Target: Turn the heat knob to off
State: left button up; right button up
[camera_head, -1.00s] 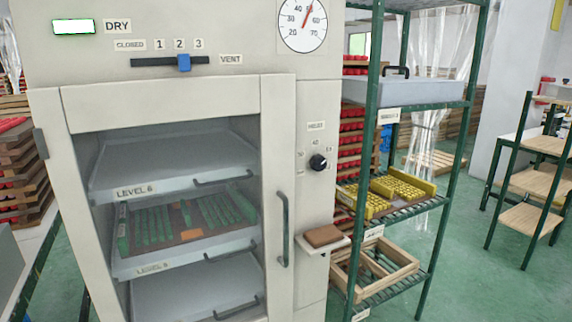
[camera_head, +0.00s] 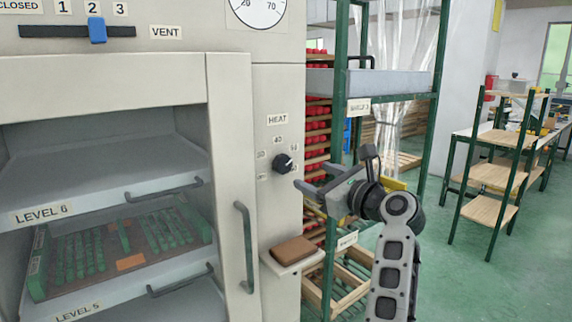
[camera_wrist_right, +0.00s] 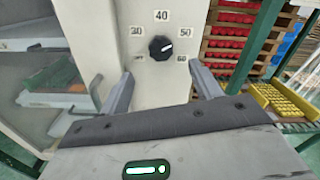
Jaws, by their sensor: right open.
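The heat knob (camera_head: 283,163) is a round black knob with a white pointer line, on the cabinet's right front panel below a HEAT label (camera_head: 277,119). Numbers ring it; in the right wrist view the knob (camera_wrist_right: 161,48) has its pointer toward the upper right, between 40 and 60, near 50. My right gripper (camera_head: 306,178) is just right of the knob and in front of the panel. In the right wrist view its two fingers (camera_wrist_right: 162,88) are spread wide and empty, with the knob beyond and between them, apart from both. My left gripper is not in view.
The cabinet door handle (camera_head: 244,247) stands left of the knob. A small shelf with a brown block (camera_head: 294,250) juts out below. A green rack (camera_head: 337,90) with trays stands close on the right. The vent slider (camera_head: 97,30) is at upper left.

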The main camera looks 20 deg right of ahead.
aim_at(285, 163)
jog(key=x, duration=1.1)
jog(key=shift+w+f, duration=0.1)
jog(key=shift+w, duration=0.05)
jog(key=c, duration=1)
